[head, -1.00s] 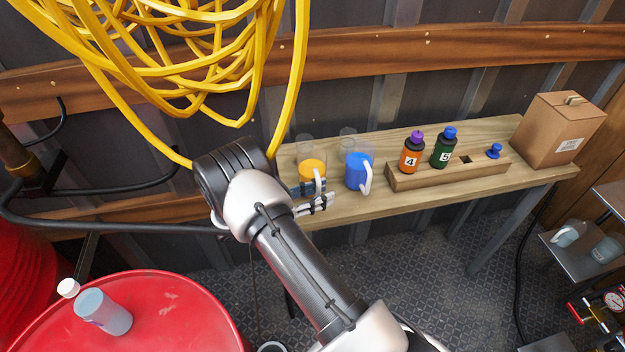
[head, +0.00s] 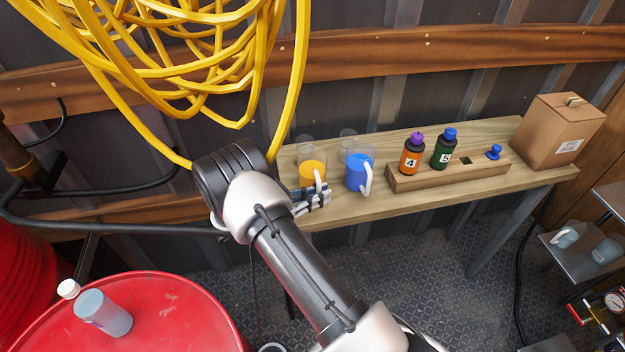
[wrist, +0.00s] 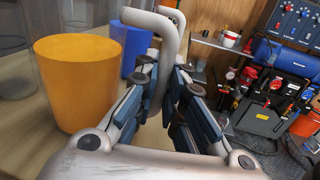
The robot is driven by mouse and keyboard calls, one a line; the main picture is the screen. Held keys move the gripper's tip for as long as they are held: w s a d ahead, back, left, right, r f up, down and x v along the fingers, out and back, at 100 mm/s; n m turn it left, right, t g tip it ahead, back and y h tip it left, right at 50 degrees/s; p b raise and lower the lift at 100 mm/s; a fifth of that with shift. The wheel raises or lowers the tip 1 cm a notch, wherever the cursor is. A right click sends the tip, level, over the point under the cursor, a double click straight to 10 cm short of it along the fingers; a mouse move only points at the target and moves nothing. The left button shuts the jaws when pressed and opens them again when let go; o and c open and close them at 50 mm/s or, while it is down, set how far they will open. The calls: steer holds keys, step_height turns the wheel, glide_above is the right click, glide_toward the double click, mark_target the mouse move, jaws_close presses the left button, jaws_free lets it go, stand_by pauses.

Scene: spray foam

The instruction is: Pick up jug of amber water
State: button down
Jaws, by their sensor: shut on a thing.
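The jug of amber water (head: 311,171) stands upright on the wooden shelf, clear-walled with orange liquid and a white handle. It also shows close up at the left of the wrist view (wrist: 80,85). My gripper (head: 318,194) is at the jug's near right side. In the wrist view my gripper (wrist: 170,95) has its blue-padded fingers on either side of the jug's white handle (wrist: 160,28), shut on it. The jug's base is partly hidden by my gripper in the head view.
A jug of blue water (head: 357,176) stands just right of the amber one. Further right are a wooden rack (head: 450,177) with an orange bottle (head: 411,158) and a green bottle (head: 443,150), and a cardboard box (head: 555,130). Yellow hose (head: 200,70) hangs above left.

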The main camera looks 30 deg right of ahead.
steer(key=shift+r, duration=0.2)
stand_by(0.5)
step_height(320, 180, up, 20)
steer(key=p, duration=0.5)
steer(key=shift+f, duration=0.25)
stand_by(0.5)
steer(key=shift+a, duration=0.1)
